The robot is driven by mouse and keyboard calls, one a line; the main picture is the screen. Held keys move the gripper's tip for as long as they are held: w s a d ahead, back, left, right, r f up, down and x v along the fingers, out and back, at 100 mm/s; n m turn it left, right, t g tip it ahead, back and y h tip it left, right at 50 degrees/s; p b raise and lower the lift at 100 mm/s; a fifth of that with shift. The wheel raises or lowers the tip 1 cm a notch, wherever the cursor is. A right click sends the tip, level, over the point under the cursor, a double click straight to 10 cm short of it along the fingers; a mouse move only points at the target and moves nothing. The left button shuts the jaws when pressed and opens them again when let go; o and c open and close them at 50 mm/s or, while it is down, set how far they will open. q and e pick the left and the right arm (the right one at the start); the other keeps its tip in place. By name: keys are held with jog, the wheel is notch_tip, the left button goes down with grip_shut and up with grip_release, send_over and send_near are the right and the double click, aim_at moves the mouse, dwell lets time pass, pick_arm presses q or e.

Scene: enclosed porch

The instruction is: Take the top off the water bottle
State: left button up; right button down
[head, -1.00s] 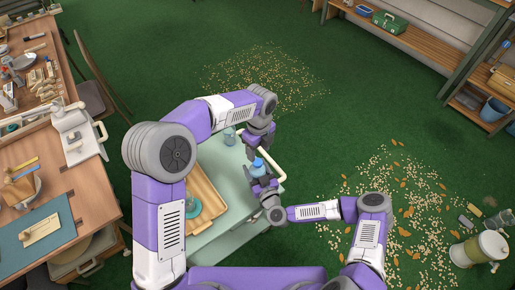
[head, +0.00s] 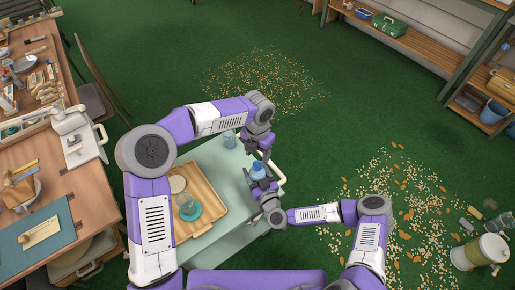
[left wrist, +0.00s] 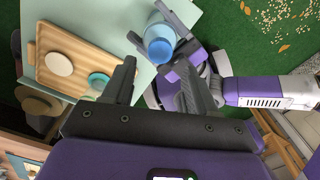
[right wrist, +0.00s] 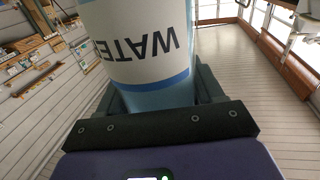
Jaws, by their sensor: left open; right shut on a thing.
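The water bottle (head: 258,174) is upright above the right part of the table, with its blue top (head: 258,165) on it. In the right wrist view, its white label (right wrist: 140,45) reads "WATER" upside down. My right gripper (head: 263,188) is shut on the bottle's body, with a finger on either side. My left gripper (head: 259,149) is open and empty, close to the bottle's top in the head view. In the left wrist view, the blue top (left wrist: 160,50) shows beyond and between the open fingertips (left wrist: 157,66), apart from them.
The pale green table (head: 222,155) holds a wooden tray (head: 214,190) with a teal-based glass (head: 188,207) and a round pale disc (head: 177,184). A clear glass (head: 229,139) stands near the table's far edge. A cluttered workbench (head: 90,192) is at left.

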aim_at(257, 164)
pick_arm(q)
notch_tip(257, 164, down, 6)
jog(key=shift+r, duration=0.1)
jog(key=shift+c, duration=0.3)
grip_shut()
jog(key=shift+n, duration=0.3)
